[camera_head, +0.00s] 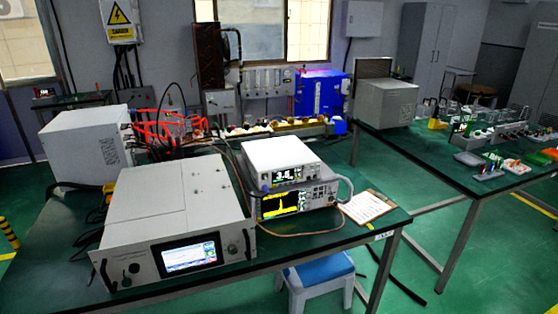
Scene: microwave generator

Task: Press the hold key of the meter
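The meter is most likely the small white instrument (281,161) with a lit display, stacked on a second instrument near the middle of the green-topped table. Its front faces the lower right. Its keys are too small to tell apart, so I cannot make out the hold key. The instrument under it (296,199) shows a yellow trace on a dark screen. My gripper is not in view.
A large white generator box (170,215) with a lit screen stands left of the stack on the table (345,233). A clipboard (366,206) lies right of the stack. Cables run behind and in front. A blue-topped stool (320,270) stands below the front edge.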

